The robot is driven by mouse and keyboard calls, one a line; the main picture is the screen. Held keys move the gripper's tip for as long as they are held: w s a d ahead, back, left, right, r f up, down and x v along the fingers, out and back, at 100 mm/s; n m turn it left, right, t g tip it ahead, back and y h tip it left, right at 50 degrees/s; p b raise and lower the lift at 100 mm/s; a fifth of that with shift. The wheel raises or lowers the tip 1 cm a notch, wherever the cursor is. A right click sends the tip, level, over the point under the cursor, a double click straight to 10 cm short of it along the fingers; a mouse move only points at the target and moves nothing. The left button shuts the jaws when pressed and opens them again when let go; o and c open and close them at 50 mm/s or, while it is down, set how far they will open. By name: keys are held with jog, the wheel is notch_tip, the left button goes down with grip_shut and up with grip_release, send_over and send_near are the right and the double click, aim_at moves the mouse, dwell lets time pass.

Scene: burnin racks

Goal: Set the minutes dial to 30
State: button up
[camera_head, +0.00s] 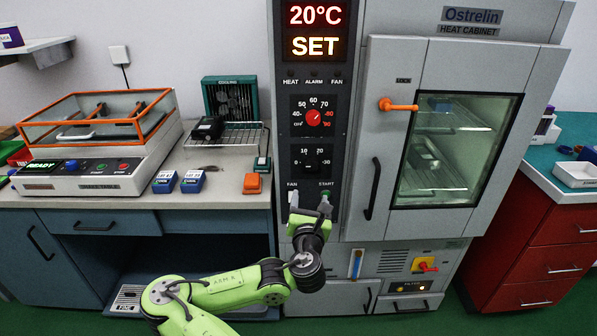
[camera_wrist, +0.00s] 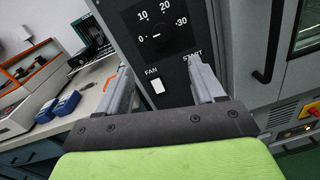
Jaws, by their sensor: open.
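The minutes dial (camera_head: 310,162) is a black knob on the dark control panel of the heat cabinet, with a scale marked 0, 10, 20 and 30. In the wrist view the dial (camera_wrist: 164,38) shows near the top, and its short white mark lies on the side of the 0. My gripper (camera_head: 309,205) is open and empty below the dial, at the height of the FAN and START labels. In the wrist view its two fingers (camera_wrist: 160,68) stand apart, with the dial beyond them. The fingers do not touch the dial.
A temperature dial with a red knob (camera_head: 313,118) sits above. The display (camera_head: 314,30) reads 20°C and SET. A white fan switch (camera_wrist: 157,86) lies between my fingers in the wrist view. The cabinet door (camera_head: 458,140), with a dark handle (camera_head: 372,188), is closed at right.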

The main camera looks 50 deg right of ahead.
aim_at(311, 166)
jog(key=x, duration=1.5)
jog(key=shift+s, duration=0.1)
jog(key=c, duration=1.1)
jog(key=shift+o, duration=0.2)
jog(key=shift+p, duration=0.3)
